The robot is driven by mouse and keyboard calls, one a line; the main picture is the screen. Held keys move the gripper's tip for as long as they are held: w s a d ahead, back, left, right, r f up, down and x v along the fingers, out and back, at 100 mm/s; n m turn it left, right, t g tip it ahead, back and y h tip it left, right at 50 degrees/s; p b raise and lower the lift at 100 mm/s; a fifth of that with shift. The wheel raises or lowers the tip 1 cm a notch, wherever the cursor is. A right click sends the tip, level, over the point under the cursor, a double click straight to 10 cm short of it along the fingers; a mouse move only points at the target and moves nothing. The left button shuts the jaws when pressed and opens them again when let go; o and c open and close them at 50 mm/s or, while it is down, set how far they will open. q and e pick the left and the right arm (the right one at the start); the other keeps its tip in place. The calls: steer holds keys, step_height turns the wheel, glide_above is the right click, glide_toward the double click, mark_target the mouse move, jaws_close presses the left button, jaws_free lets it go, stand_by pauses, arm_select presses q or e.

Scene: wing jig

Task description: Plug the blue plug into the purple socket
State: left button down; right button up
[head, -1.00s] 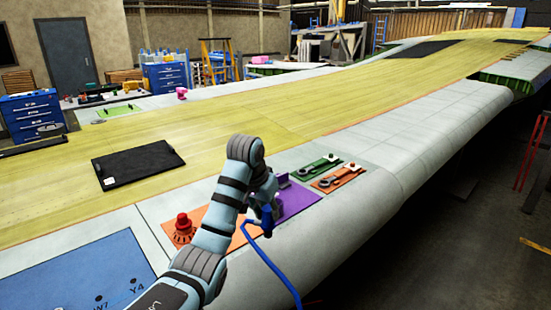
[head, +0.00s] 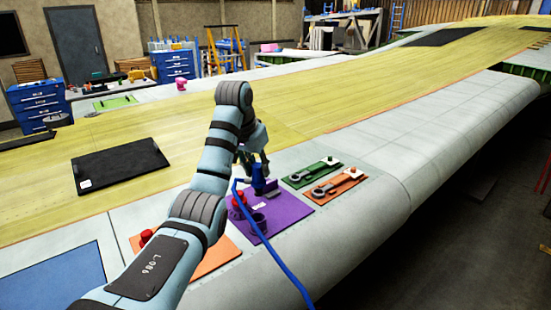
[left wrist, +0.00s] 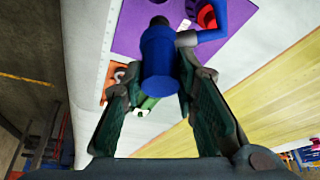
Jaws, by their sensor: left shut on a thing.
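My left gripper (head: 254,162) is shut on the blue plug (head: 259,180), above the far part of the purple plate (head: 285,207). In the left wrist view the blue plug (left wrist: 160,62) sits between the two dark fingers (left wrist: 157,95), its side outlet turned right. A blue cable (head: 272,250) runs from it over the front of the plate. A dark purple round socket (head: 259,221) stands on the near part of the plate, apart from the plug. A purple block (head: 271,187) shows partly behind the plug. My right gripper is not in view.
A red knob (head: 239,200) stands on the purple plate close to the cable. Green (head: 312,171) and orange (head: 340,187) plates with wrench-like parts lie to the right. Another orange plate (head: 215,260) lies partly under my arm. A black panel (head: 120,165) lies on the yellow wing skin.

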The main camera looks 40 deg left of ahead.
mark_target(255, 187)
arm_select(q)
steer(key=shift+w+a+f, duration=0.1)
steer(key=shift+w+f, duration=0.05)
steer(key=shift+w, duration=0.1)
steer(key=shift+s+a+f, duration=0.1)
steer(key=shift+s+f, duration=0.05)
steer(key=shift+f, duration=0.15)
steer(key=f, duration=0.1)
steer(key=s+f, duration=0.2)
steer(key=shift+s+d+f, duration=0.2)
steer(key=shift+d+f, duration=0.15)
steer(key=shift+w+f, duration=0.8)
steer(key=shift+f, duration=0.15)
steer(key=shift+w, duration=0.1)
steer(key=shift+s+a+r, duration=0.1)
steer(key=shift+s, duration=0.2)
steer(key=shift+s+r, duration=0.1)
steer(key=shift+s, duration=0.15)
steer(key=shift+w, duration=0.15)
steer(key=shift+w+f, duration=0.1)
steer(key=shift+f, duration=0.2)
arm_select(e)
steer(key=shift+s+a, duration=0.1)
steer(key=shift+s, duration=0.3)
